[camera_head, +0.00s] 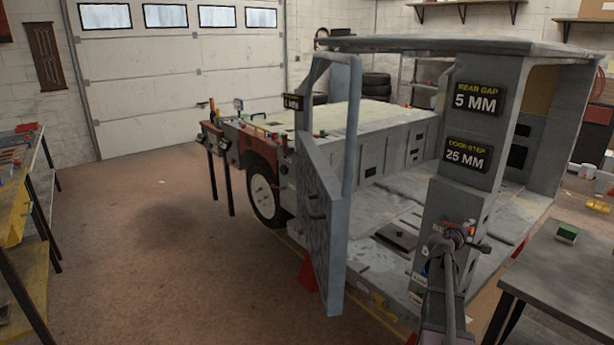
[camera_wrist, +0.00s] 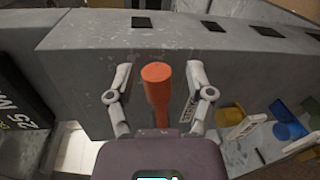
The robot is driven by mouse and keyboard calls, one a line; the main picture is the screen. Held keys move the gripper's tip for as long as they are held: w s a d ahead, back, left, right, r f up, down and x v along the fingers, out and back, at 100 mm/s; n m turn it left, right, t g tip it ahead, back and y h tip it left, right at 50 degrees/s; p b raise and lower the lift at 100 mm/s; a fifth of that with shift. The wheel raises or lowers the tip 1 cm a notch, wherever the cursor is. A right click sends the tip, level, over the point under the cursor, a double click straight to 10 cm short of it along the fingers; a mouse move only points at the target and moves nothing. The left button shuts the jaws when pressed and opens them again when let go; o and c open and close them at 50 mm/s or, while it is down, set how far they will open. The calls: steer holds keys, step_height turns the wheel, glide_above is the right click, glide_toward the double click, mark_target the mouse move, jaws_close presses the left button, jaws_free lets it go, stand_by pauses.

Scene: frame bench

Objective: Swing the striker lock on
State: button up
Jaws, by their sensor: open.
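An orange lever with a thick rounded end (camera_wrist: 157,74), which looks like the striker lock, stands out against the grey pillar in the wrist view. My gripper (camera_wrist: 158,92) is open, with one finger on each side of the lever. Gaps show between the fingers and the lever, so they do not appear to grip it. The lever's lower end is hidden by the gripper body.
The open door (camera_head: 326,220) hangs on the vehicle frame to the left of my arm. A dark table (camera_head: 565,265) with a small green box (camera_head: 566,233) stands close on the right. Blue and yellow items (camera_wrist: 288,125) show at right in the wrist view. The left floor is clear.

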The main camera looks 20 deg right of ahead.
steer(key=shift+w, duration=0.1)
steer(key=shift+w+a, duration=0.2)
steer(key=shift+w, duration=0.05)
steer(key=shift+w+a+f, duration=0.2)
steer(key=shift+w+a, duration=0.5)
steer(key=shift+w, duration=0.35)
steer(key=s+a+f+m+g+y+p, duration=0.1)
steer(key=a+f+m+y+p, duration=0.15)
steer(key=a, duration=1.05)
steer(key=s+a+f+m+g+y+p, duration=0.1)
steer(key=a+f+m+y+p, duration=0.2)
steer(key=a, duration=0.9)
steer(key=s+a+g+y, duration=0.1)
steer(key=s+a+y, duration=0.2)
steer(key=a, duration=0.7)
steer(key=s+a+f+g+y+p, duration=0.1)
steer(key=s+a+y, duration=0.2)
steer(key=a, duration=0.7)
steer(key=s+a+g+y+p, duration=0.1)
steer(key=s+a+y, duration=0.2)
steer(key=s+a, duration=0.3)
steer(key=a, duration=0.4)
steer(key=shift+f+g+y, duration=0.35)
steer(key=shift+g, duration=0.05)
steer(key=shift+w+d+m, duration=0.1)
steer(key=shift+m, duration=0.15)
